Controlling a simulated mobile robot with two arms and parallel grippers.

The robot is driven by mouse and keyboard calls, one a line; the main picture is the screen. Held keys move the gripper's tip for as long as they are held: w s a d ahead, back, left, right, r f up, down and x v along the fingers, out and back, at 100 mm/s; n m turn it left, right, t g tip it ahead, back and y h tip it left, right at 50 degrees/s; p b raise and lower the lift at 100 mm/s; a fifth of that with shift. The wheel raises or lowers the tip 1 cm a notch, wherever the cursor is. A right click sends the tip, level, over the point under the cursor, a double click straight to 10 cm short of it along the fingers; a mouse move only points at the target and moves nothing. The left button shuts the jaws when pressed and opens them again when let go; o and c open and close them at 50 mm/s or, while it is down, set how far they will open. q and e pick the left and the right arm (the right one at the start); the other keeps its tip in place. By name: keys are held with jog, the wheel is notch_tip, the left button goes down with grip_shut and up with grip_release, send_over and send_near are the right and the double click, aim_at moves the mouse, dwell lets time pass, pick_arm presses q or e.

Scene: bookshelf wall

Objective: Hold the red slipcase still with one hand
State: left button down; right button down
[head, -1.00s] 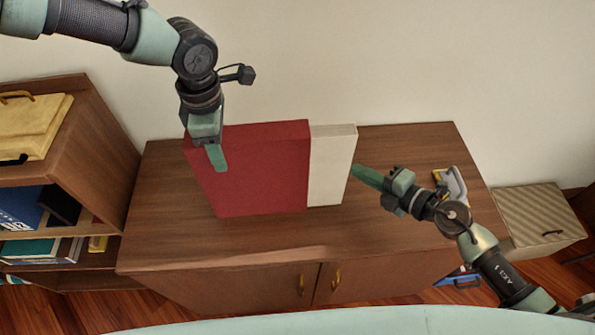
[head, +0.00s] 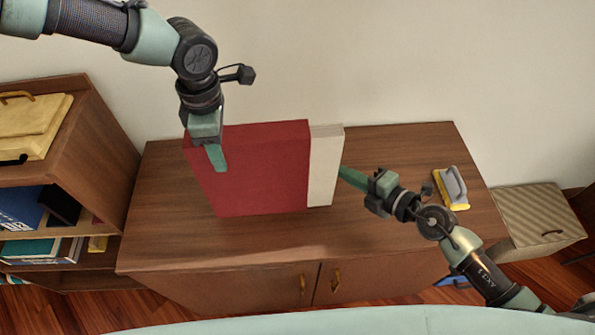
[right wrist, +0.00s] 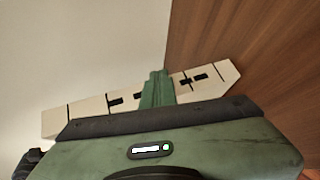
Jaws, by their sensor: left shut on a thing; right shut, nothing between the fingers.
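The red slipcase (head: 258,172) stands upright on the brown cabinet top. A cream-white book (head: 325,168) sticks out of its right side. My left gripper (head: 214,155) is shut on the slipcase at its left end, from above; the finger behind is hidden. My right gripper (head: 347,176) is shut and empty, its tips at the right face of the white book. In the right wrist view the closed fingers (right wrist: 157,88) lie against or very near the book's cream spine (right wrist: 92,112), which has dark marks; exact contact is hard to tell.
The cabinet top (head: 400,150) is clear around the slipcase. A yellow tool with a grey handle (head: 452,188) lies at its right. A bookcase (head: 100,135) stands left, a striped box (head: 535,215) right. The wall is behind.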

aim_at(320, 179)
jog(key=shift+a, duration=3.7)
pick_arm(q)
jog(key=shift+s+f, duration=0.2)
jog(key=shift+f, duration=0.1)
pick_arm(e)
jog(key=d, duration=0.5)
jog(key=v, duration=1.2)
pick_arm(q)
jog(key=shift+r, duration=0.1)
pick_arm(e)
jog(key=shift+r, duration=0.1)
pick_arm(q)
jog(key=c, duration=0.6)
grip_release()
jog(key=shift+w, duration=0.2)
